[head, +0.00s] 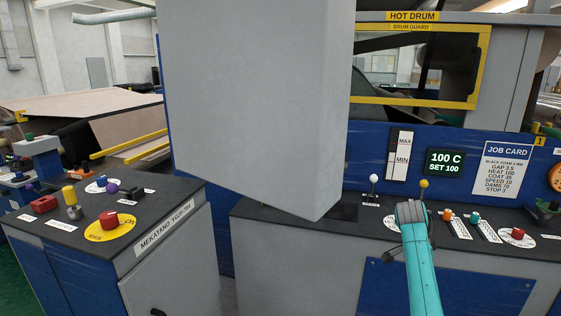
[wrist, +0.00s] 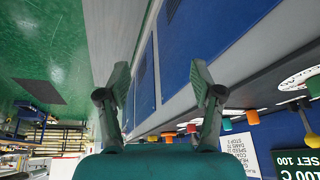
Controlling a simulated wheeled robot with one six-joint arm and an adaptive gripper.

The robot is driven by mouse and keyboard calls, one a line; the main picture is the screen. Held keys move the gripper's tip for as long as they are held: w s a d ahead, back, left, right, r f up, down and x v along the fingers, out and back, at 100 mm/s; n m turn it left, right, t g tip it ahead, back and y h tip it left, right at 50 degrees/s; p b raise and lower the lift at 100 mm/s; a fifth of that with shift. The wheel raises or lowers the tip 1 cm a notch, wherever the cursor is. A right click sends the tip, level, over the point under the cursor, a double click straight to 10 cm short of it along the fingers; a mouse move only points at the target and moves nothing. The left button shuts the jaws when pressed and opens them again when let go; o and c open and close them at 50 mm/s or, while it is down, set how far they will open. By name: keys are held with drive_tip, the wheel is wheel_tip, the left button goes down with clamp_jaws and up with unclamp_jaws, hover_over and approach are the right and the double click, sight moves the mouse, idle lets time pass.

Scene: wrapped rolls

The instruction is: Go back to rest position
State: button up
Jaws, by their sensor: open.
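In the wrist view my gripper (wrist: 160,85) has its two fingers spread wide, with nothing between them. In the head view my teal arm rises from the bottom, and its grey end (head: 411,212) is seen in front of the dark control desk (head: 350,232). It appears just below a yellow-tipped lever (head: 424,184); I cannot tell the gap between them. The wrist view is upside down and shows the blue and grey front of the desk (wrist: 180,60) beyond the fingers, with coloured knobs on the right.
A red button (head: 518,233) and a white-knobbed lever (head: 374,178) stand on the desk. A second console (head: 165,215) with a red button (head: 109,220) stands left. A large pale grey block (head: 255,90) hides part of the machine. Green floor (wrist: 50,50) is open in the wrist view.

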drive_tip(key=s+a+f+n+t, duration=0.1)
drive_tip(key=s+a+f+n, duration=0.15)
drive_tip(key=f, duration=0.55)
drive_tip(key=s+a+f+n+t, duration=0.1)
drive_tip(key=s+a+f, duration=0.25)
drive_tip(key=f, duration=0.45)
drive_tip(key=s+a+f+n+t, duration=0.2)
drive_tip(key=s+f, duration=0.2)
drive_tip(key=f, duration=0.4)
drive_tip(key=s+a+f+n+t+y, duration=0.15)
drive_tip(key=s+a+f, duration=0.25)
drive_tip(key=s, duration=0.5)
drive_tip(key=s+a+f+n+t+y, duration=0.1)
drive_tip(key=s+a+f+n+t, duration=0.2)
drive_tip(key=s, duration=0.6)
drive_tip(key=s+a+r+n+t+y, duration=0.1)
drive_tip(key=s+a+r+n, duration=0.15)
drive_tip(key=s, duration=0.75)
drive_tip(key=s+a+r+n+t, duration=0.1)
drive_tip(key=s+a+r, duration=0.25)
drive_tip(key=s, duration=0.65)
drive_tip(key=s+a+r+n+t, duration=0.1)
drive_tip(key=s+r, duration=0.6)
drive_tip(key=r, duration=0.3)
drive_tip(key=s+a+r+n+t+y, duration=0.1)
drive_tip(key=s+a+r+n+t, duration=0.1)
drive_tip(key=s+r, duration=0.5)
wheel_tip(320, 180, up, 3)
drive_tip(key=shift+s+f, duration=0.15)
drive_tip(key=shift+s, duration=0.25)
